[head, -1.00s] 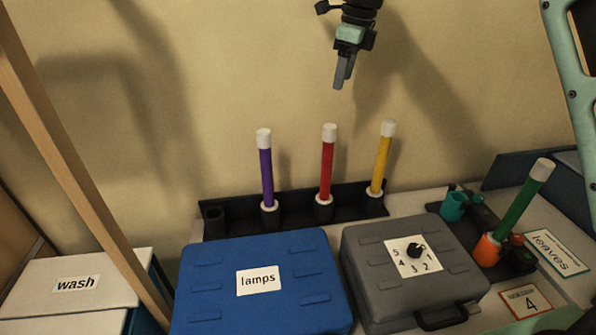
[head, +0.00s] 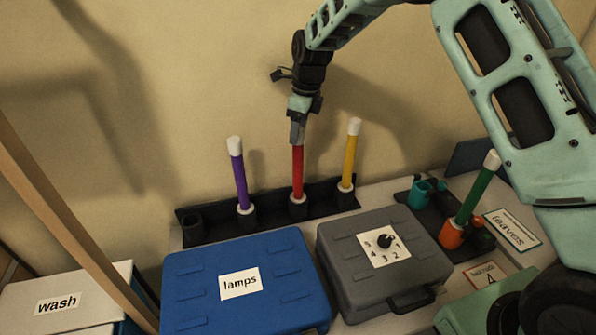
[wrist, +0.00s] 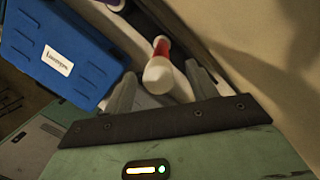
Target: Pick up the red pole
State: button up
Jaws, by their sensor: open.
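The red pole (head: 297,172) stands upright in a holder of the black rack (head: 270,203), between a purple pole (head: 239,182) and a yellow pole (head: 349,160). My gripper (head: 297,138) points down at the top of the red pole and hides its white cap in the head view. In the wrist view the white cap (wrist: 159,75) of the red pole shows between my gripper's two spread fingers (wrist: 163,92), with red below it. The fingers are open, and I see no contact with the cap.
A blue case (head: 240,290) labelled "lamps" and a grey case (head: 385,262) with a dial stand in front of the rack. A green pole (head: 474,195) leans in an orange holder at the right. A wooden post (head: 75,225) rises at the left.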

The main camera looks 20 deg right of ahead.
jog(key=shift+a+f+p, duration=0.2)
jog(key=shift+f+p, duration=0.45)
jog(key=shift+f, duration=1.1)
jog(key=shift+w, duration=0.1)
grip_shut()
